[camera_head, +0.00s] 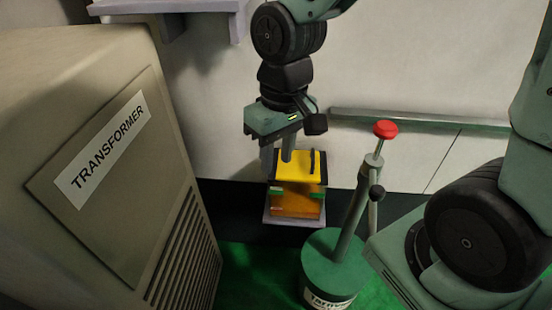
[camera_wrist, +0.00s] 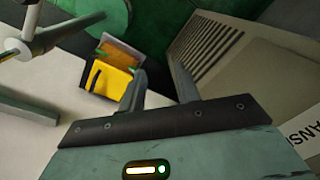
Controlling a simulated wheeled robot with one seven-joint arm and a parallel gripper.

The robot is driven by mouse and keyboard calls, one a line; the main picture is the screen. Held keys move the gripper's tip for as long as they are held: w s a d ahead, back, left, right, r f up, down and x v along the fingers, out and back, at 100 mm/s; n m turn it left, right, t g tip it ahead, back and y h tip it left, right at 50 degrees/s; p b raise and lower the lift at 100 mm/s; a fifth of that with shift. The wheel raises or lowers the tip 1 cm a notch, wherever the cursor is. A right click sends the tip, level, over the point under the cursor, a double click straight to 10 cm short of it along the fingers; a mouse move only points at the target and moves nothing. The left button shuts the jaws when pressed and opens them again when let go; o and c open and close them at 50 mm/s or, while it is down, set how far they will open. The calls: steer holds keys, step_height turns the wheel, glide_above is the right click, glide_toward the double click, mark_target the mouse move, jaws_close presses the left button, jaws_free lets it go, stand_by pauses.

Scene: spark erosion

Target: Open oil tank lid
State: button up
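The oil tank appears to be the small orange box (camera_head: 296,205) low by the back wall in the head view. Its yellow lid (camera_head: 290,168) lies on top and carries a dark handle (camera_head: 312,161) toward the right; the lid looks shut. My gripper (camera_head: 288,158) points down just above the lid and overlaps its left part in this view. In the wrist view the lid (camera_wrist: 112,85) and its handle (camera_wrist: 96,79) lie left of my gripper (camera_wrist: 160,72). The two fingers stand apart with nothing between them. Whether a finger touches the lid is unclear.
A large transformer cabinet (camera_head: 100,150) stands close on the left. A green cylindrical pump (camera_head: 328,262) with an upright red-knobbed lever (camera_head: 385,130) stands right of the box. A shelf (camera_head: 190,8) is above left, and a rail (camera_head: 420,120) runs along the wall.

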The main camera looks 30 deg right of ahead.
steer(key=shift+s+a, duration=0.35)
steer(key=shift+s, duration=0.1)
steer(key=shift+s+a+n, duration=0.1)
steer(key=shift+n, duration=0.2)
steer(key=s+a+r+n, duration=0.1)
steer(key=s+a+n, duration=0.4)
steer(key=s, duration=0.5)
steer(key=w+d+m+b, duration=0.1)
steer(key=w+d+m, duration=0.3)
steer(key=w, duration=0.8)
steer(key=m+g+h+b, duration=0.1)
steer(key=m+h, duration=0.2)
steer(key=m, duration=0.8)
glide_toward(313, 153)
steer(key=p+x, duration=0.1)
steer(key=x, duration=0.6)
steer(key=shift+d+f, duration=0.1)
steer(key=shift+f, duration=0.3)
jaws_close()
